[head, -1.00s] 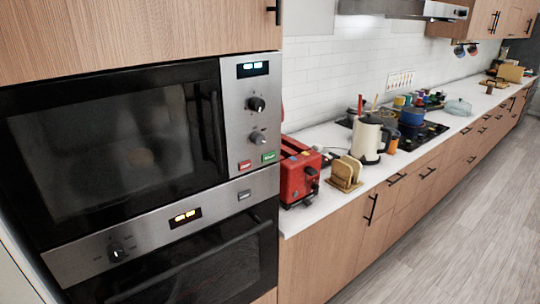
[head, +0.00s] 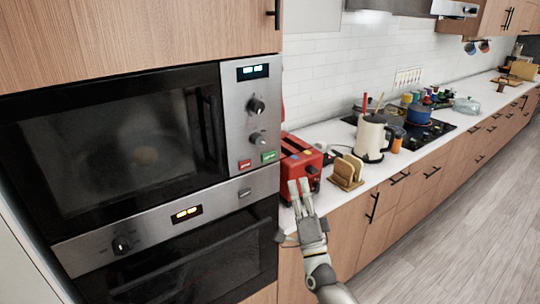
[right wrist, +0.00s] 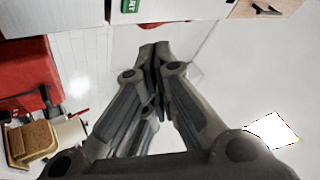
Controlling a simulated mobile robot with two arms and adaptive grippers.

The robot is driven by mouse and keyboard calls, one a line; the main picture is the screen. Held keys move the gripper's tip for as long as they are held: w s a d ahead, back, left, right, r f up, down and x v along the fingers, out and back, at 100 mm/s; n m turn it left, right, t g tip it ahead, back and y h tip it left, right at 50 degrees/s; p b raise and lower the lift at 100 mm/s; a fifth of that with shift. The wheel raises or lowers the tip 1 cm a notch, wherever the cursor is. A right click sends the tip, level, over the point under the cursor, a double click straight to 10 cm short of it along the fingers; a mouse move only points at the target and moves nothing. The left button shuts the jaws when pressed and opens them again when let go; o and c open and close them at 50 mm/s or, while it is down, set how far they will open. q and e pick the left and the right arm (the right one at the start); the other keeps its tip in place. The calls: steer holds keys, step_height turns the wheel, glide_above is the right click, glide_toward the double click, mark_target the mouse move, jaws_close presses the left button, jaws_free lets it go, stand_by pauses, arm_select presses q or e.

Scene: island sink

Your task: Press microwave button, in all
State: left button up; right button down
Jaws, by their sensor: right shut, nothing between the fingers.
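The built-in microwave (head: 115,150) has a dark glass door, which is closed, and a steel control panel at its right. The panel has a lit display, two dark knobs, a red button (head: 244,164) and a green button (head: 269,156) near its bottom. My right gripper (head: 299,184) is shut and empty, below and to the right of the green button, in front of the red toaster. In the right wrist view its fingertips (right wrist: 154,48) are together, and part of the green button (right wrist: 130,5) shows at the top edge, apart from them. My left gripper is not in view.
An oven (head: 190,255) sits below the microwave. The red toaster (head: 300,160), a wooden holder with bread slices (head: 346,172) and a cream kettle (head: 371,137) stand on the counter at right. The floor at the right is clear.

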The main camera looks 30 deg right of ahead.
mark_target(269, 156)
steer(key=r, duration=0.1)
steer(key=r+m, duration=0.1)
steer(key=s+r+h, duration=0.1)
steer(key=shift+d+r+t, duration=0.15)
steer(key=shift+d+t, duration=0.1)
steer(key=shift+t, duration=0.05)
steer(key=shift+w, duration=0.1)
steer(key=w+b, duration=0.4)
steer(key=w, duration=0.4)
steer(key=shift+w+a, duration=0.4)
stand_by(1.0)
steer(key=shift+w+b, duration=0.35)
steer(key=shift+w, duration=0.05)
